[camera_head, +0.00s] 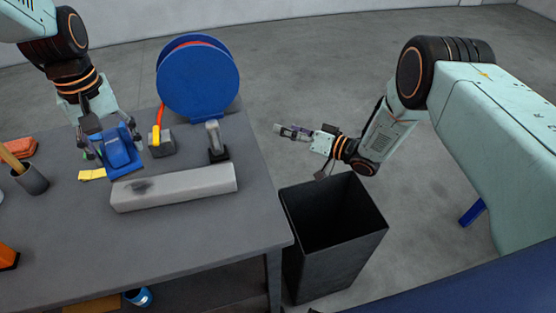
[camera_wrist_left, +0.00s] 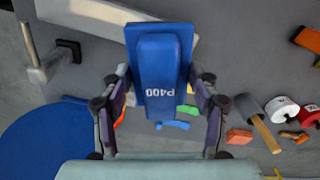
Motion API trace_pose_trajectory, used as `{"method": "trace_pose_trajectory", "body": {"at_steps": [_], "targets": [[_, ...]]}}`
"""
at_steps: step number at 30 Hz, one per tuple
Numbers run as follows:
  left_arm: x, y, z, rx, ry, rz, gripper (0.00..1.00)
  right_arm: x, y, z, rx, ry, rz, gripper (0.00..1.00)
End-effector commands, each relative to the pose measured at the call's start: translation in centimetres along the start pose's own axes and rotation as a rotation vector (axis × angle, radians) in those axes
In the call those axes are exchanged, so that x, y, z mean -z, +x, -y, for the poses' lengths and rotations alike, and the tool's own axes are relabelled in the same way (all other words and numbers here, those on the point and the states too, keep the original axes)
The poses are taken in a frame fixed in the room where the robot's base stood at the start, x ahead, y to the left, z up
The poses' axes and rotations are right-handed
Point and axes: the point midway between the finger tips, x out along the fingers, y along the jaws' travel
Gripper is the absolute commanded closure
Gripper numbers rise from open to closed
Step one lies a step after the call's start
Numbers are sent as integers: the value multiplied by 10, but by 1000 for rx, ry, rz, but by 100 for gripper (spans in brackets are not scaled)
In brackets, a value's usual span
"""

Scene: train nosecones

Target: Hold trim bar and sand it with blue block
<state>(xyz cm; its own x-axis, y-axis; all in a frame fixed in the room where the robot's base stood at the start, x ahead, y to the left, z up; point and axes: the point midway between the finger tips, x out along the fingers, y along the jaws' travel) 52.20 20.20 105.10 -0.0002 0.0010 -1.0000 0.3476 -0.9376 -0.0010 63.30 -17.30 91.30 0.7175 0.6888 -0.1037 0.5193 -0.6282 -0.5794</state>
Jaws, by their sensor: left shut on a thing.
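The trim bar (camera_head: 190,186) is a long light grey bar lying on the workbench, with a dark smudge near its left end. Part of it shows at the top of the left wrist view (camera_wrist_left: 85,12). My left gripper (camera_head: 108,146) is shut on the blue block (camera_head: 122,158), just behind the bar's left end. In the left wrist view the block (camera_wrist_left: 160,60) reads P400 and sits between both fingers. I cannot tell whether the block touches the bench. My right gripper (camera_head: 296,132) is empty, off the bench's right side, beyond the bin; its finger gap is unclear.
A black bin (camera_head: 335,250) stands on the floor right of the workbench (camera_head: 185,240). A large blue reel (camera_head: 197,80) stands at the bench's back, with a grey upright tool (camera_head: 215,140) before it. A cup (camera_head: 32,178) stands at left. The bench in front of the bar is clear.

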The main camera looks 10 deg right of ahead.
Motion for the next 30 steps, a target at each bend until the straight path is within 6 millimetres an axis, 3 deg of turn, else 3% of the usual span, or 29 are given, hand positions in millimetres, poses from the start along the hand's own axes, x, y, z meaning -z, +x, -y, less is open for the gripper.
{"method": "trace_pose_trajectory", "body": {"at_steps": [5,15,22,30], "targets": [[0,0,0,0,0,-1,64,0,0,32,271,-206,51,17],[0,0,0,0,0,-1,64,-48,-38,81,712,-558,147,17],[0,0,0,0,0,-1,64,-60,-50,91,817,-626,158,17],[0,0,0,0,0,-1,64,-74,-26,114,822,-627,159,17]]}}
